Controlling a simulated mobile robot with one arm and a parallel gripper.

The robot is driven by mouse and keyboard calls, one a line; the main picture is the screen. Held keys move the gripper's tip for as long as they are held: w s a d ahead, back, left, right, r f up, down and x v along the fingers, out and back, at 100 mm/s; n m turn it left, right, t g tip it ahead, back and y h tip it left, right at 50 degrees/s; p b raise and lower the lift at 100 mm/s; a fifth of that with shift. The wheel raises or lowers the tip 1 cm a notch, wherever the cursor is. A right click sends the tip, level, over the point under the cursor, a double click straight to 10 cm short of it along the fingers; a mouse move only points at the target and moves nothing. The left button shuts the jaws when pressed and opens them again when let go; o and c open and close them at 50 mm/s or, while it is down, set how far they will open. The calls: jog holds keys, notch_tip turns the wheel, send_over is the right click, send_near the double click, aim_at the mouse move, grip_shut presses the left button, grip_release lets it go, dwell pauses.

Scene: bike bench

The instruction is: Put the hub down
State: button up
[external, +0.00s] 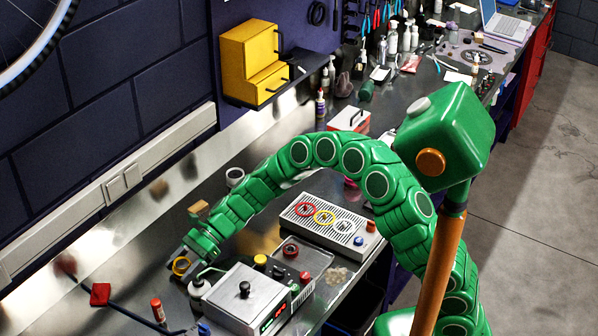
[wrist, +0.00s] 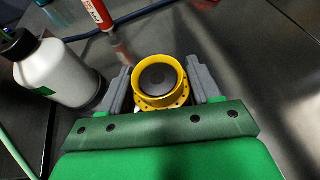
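The hub (wrist: 160,80) is a yellow flanged ring with a dark round centre. In the wrist view it sits between the two grey fingers of my gripper (wrist: 160,88), which press close on both sides with no clear gap.
A white bottle (wrist: 50,68) stands close left of my gripper in the wrist view. A grey box with a black knob (external: 245,300) stands right of my gripper. Bare metal lies left.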

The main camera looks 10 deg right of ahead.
jog(key=o, duration=0.4)
jog(key=shift+r, duration=0.2)
jog(key=v, duration=1.1)
jog(key=shift+w+d+r, duration=0.1)
jog(key=shift+w, duration=0.05)
jog(key=shift+w+d+r, duration=0.15)
jog(key=shift+d, duration=0.1)
